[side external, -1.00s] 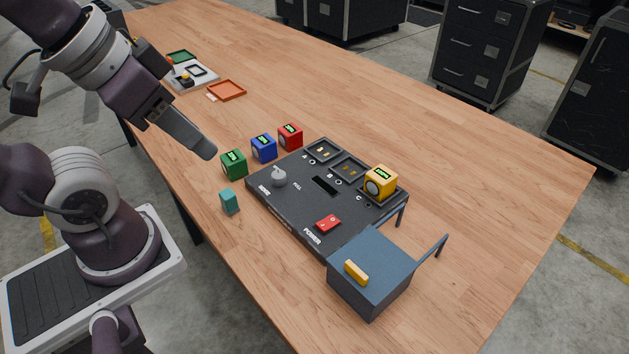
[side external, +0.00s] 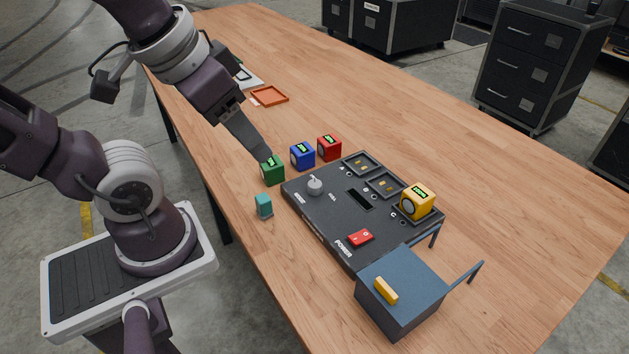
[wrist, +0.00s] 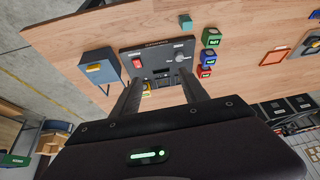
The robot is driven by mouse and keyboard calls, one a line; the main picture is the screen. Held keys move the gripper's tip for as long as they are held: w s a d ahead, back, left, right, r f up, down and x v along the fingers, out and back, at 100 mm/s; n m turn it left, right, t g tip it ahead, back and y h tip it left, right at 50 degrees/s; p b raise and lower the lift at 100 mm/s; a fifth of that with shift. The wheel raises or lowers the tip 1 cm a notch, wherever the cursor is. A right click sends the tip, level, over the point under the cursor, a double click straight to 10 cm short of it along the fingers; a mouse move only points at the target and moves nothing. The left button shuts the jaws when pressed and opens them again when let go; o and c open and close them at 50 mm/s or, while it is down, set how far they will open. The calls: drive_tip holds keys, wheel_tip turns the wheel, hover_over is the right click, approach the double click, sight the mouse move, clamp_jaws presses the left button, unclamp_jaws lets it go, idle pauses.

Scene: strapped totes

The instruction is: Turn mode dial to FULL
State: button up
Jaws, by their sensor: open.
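The mode dial (side external: 315,186) is a small grey knob on the near left part of the black panel (side external: 345,228), with the FULL label (side external: 332,197) printed beside it. Its exact pointing direction is too small to tell. The wrist view also shows the dial (wrist: 180,58). My gripper (side external: 265,155) is to the left of the dial, apart from it, and in the picture its tip overlaps the green cube (side external: 272,173). In the wrist view my gripper (wrist: 160,75) has its two fingers spread, with nothing held between them.
Blue (side external: 303,157) and red (side external: 329,147) cubes stand beyond the green one. A teal block (side external: 264,206) lies near the table edge. A yellow cube (side external: 417,202), a red power switch (side external: 361,237) and a blue box (side external: 402,285) are on the right side.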

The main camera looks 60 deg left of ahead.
drive_tip(key=w+a+f+n+g+y, duration=0.2)
drive_tip(key=w+a+f+n+g, duration=0.15)
drive_tip(key=w, duration=0.35)
drive_tip(key=n+g+h, duration=0.1)
drive_tip(key=n+h, duration=0.2)
drive_tip(key=n, duration=0.2)
hover_over(315, 183)
drive_tip(key=f, duration=1.2)
drive_tip(key=shift+s+a+f, duration=0.1)
drive_tip(key=shift+s+a, duration=0.05)
drive_tip(key=shift+s, duration=0.05)
drive_tip(key=shift+n, duration=0.25)
wheel_tip(315, 183, down, 7)
drive_tip(key=shift+w+f, duration=0.1)
drive_tip(key=shift+w, duration=0.05)
clamp_jaws()
